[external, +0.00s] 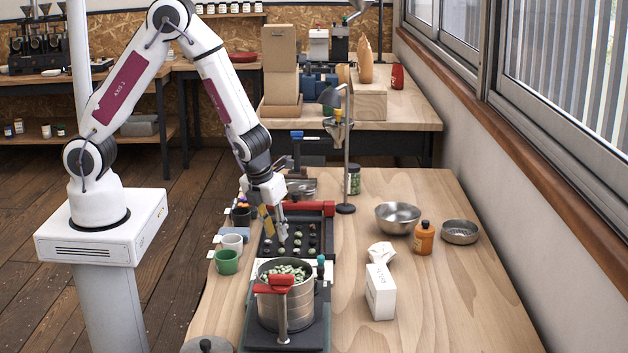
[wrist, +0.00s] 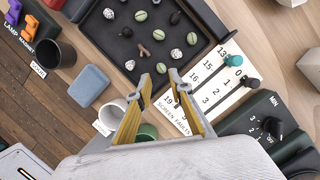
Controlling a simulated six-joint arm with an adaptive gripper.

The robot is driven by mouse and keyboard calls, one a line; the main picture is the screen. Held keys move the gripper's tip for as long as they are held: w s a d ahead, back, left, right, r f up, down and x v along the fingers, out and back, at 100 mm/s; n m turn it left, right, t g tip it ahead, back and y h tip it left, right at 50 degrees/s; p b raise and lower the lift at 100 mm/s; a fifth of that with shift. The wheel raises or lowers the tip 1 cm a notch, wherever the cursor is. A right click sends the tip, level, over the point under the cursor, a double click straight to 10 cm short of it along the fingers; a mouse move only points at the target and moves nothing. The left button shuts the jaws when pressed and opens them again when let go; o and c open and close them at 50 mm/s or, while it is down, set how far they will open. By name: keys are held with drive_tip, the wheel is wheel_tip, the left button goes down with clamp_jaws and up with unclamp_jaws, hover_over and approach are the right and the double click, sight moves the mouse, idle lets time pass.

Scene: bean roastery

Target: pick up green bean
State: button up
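Several pale green beans lie in a black tray (external: 265,250) among dark beans and white speckled ones. The black tray also shows in the wrist view (wrist: 104,50). My gripper (external: 277,236) is over the tray's left part. In the wrist view my gripper (wrist: 160,76) is open, its yellow-padded fingers apart with nothing between them. The nearest green bean appears just beyond the fingertip gap; I cannot tell the height between them.
A metal pot (external: 285,305) of green beans with a red handle stands in front of the tray. A green cup (external: 227,262) and a white cup (external: 232,243) stand left.

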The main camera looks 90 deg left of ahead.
sight(281, 249)
drive_tip(key=shift+x, duration=2.55)
drive_tip(key=shift+d, duration=0.15)
drive_tip(key=c, duration=0.4)
drive_tip(key=shift+r, duration=0.25)
drive_tip(key=shift+c, duration=0.7)
drive_tip(key=shift+r, duration=0.45)
clamp_jaws()
wheel_tip(281, 249, up, 9)
drive_tip(key=shift+f, duration=0.2)
